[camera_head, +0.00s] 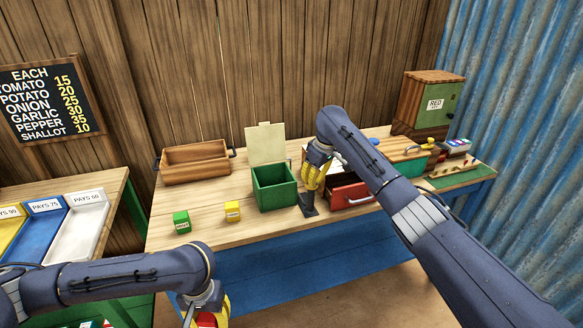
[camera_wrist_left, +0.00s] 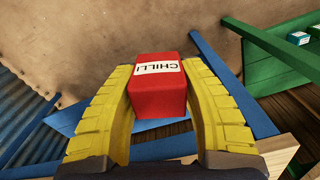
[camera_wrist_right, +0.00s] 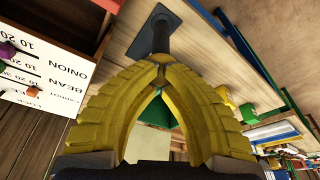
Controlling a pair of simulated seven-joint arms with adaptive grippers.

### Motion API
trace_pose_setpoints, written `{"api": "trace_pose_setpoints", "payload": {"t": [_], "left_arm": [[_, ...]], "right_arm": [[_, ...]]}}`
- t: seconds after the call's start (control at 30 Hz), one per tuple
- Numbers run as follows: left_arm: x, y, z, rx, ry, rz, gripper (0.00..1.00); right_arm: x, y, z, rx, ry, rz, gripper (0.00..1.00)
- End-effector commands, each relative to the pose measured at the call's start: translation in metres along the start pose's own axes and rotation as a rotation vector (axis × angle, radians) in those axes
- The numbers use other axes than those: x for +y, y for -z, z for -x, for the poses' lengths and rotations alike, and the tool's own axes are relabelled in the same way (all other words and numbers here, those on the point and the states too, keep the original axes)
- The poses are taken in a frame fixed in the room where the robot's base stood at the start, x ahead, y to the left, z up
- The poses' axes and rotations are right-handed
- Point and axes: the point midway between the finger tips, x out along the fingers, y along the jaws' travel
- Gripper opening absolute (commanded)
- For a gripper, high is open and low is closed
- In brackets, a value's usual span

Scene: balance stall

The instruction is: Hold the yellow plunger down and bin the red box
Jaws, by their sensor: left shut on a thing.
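My left gripper (camera_wrist_left: 160,105) is shut on the red box (camera_wrist_left: 158,92), which has a white CHILLI label. In the head view this gripper (camera_head: 212,308) is low at the front, before the table edge, and the box is mostly hidden. The fingertips (camera_wrist_right: 162,72) appear to rest on the post's top. I cannot make out the plunger's yellow apart from the yellow fingers. A green bin (camera_head: 274,197) with its pale lid (camera_head: 266,143) raised stands just left of the right gripper.
A green box (camera_head: 182,222) and a yellow box (camera_head: 232,211) stand on the table left of the bin. A wooden tray (camera_head: 196,163) is behind them. A red drawer (camera_head: 351,193) is right of the post. A cabinet marked RED (camera_head: 435,104) stands back right.

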Motion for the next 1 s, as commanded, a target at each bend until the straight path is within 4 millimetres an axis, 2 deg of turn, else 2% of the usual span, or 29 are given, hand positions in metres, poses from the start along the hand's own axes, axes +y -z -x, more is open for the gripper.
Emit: {"api": "trace_pose_setpoints", "payload": {"t": [0.17,1.0], "left_arm": [[0.000,0.000,0.000,0.000,0.000,0.000,0.11],[0.000,0.000,0.000,0.000,0.000,0.000,0.11]], "right_arm": [[0.000,0.000,0.002,-0.001,0.000,0.000,0.00],[0.000,0.013,0.049,0.000,-0.001,0.001,0.00]]}}
